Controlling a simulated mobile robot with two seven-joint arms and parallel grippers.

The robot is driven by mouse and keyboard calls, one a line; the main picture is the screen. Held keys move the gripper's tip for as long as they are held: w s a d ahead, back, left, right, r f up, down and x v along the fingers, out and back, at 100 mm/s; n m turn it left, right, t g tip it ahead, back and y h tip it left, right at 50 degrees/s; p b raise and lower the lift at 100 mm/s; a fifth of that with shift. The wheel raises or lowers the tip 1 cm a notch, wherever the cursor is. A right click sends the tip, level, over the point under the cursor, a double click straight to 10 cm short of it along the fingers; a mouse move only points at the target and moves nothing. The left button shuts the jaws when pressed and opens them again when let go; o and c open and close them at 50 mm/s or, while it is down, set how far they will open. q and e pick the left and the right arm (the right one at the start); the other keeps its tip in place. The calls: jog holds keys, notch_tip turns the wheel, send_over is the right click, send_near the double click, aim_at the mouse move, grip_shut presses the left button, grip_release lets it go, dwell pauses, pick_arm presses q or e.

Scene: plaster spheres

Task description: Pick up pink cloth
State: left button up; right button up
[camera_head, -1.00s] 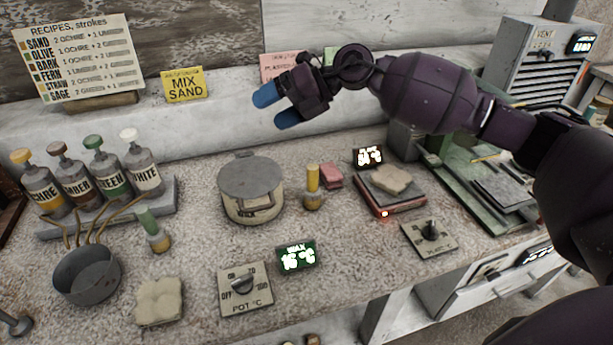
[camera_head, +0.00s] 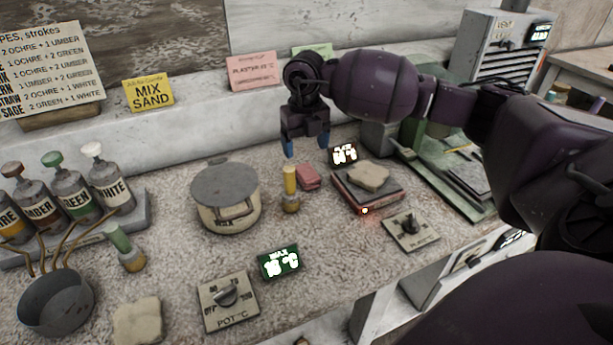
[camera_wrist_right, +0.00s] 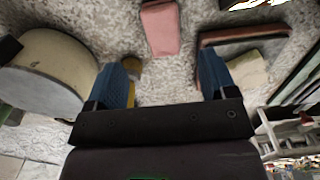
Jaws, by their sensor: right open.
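The pink cloth (camera_head: 308,177) is a small folded block lying on the speckled counter, between the yellow-topped bottle and the hot plate. In the right wrist view the pink cloth (camera_wrist_right: 160,28) lies beyond the fingertips, roughly midway between them. My right gripper (camera_head: 305,150) points down above and behind the cloth, open and empty, with blue fingertips. In the right wrist view my right gripper (camera_wrist_right: 165,80) has its fingers spread apart, not touching the cloth. My left gripper is not in view.
A lidded pot (camera_head: 226,205) stands left of the cloth. A small yellow-topped bottle (camera_head: 290,190) is close on its left. A hot plate (camera_head: 385,203) bearing a beige cloth (camera_head: 369,176) is close on its right. A lit display (camera_head: 343,154) stands behind.

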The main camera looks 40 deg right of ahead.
aim_at(306, 169)
jog(key=f, duration=0.2)
jog(key=f+b, duration=0.1)
jog(key=f, duration=0.5)
jog(key=shift+w+d+f, duration=0.15)
jog(key=shift+d+f, duration=0.1)
jog(key=shift+r, duration=0.1)
jog(key=shift+c, duration=0.3)
jog(key=c, duration=0.9)
